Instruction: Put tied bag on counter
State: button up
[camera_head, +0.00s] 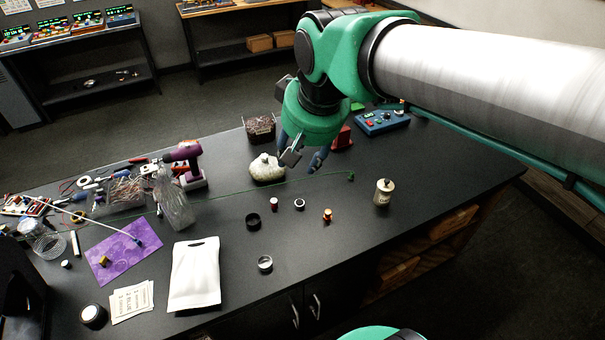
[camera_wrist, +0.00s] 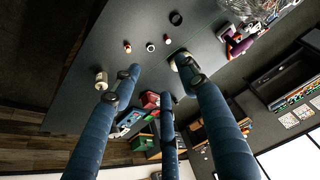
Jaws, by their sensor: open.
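The tied bag (camera_head: 266,169) is a small pale, lumpy bag with a knotted top. In the head view it rests on the black counter (camera_head: 340,221), left of my gripper (camera_head: 303,158). My gripper is open with its blue-grey fingers spread, just right of the bag, and nothing shows between them. In the wrist view the gripper (camera_wrist: 156,80) also looks open. There a pale part of the bag (camera_wrist: 177,57) shows beside one fingertip, and the rest is hidden behind that finger. I cannot tell whether the finger touches it.
A wire basket (camera_head: 260,128) stands behind the bag and a purple drill (camera_head: 183,158) to its left. A white pouch (camera_head: 195,274), a labelled canister (camera_head: 384,192) and small rings sit nearer. A thin green cord (camera_head: 300,181) crosses the counter. The front right is mostly clear.

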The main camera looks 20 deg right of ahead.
jog(key=s+f+t, duration=0.1)
jog(key=s+f, duration=0.2)
jog(key=s, duration=0.8)
jog(key=shift+a+f+n, duration=0.25)
jog(key=shift+f+n, duration=0.05)
jog(key=shift+n, duration=0.1)
jog(key=shift+w, duration=0.1)
notch_tip(320, 180, down, 9)
jog(key=b, duration=0.9)
jog(key=shift+f, duration=0.15)
